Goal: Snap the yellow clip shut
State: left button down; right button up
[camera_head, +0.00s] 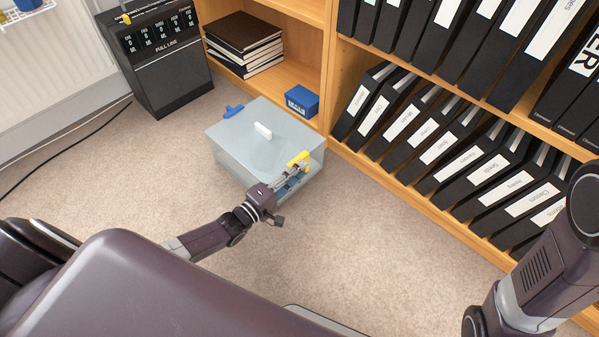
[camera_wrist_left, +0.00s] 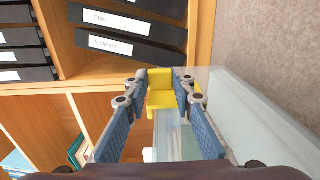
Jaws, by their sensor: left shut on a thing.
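The yellow clip (camera_head: 299,160) is at the right-hand edge of the lid of a pale, see-through box (camera_head: 232,150). In the left wrist view the clip (camera_wrist_left: 160,92) lies between my fingertips, in front of the box's glassy side (camera_wrist_left: 240,105). My left gripper (camera_head: 298,171) reaches the clip from the near side and is shut on it. Its fingers cover part of the clip and the box's near right side. I cannot tell whether the clip is latched. My right arm shows at the right, but its gripper is out of view.
The lid has a white handle (camera_head: 263,131), and a blue clip (camera_head: 233,110) sticks out at its far left edge. A wooden shelf with black binders (camera_head: 440,145) stands right of the box. A small blue box (camera_head: 302,100) is behind it. Carpet (camera_head: 345,240) in front is clear.

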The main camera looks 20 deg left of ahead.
pick_arm(q)
jog(key=shift+a, duration=0.1)
jog(key=c, duration=1.6)
grip_release()
jog(key=v, duration=1.2)
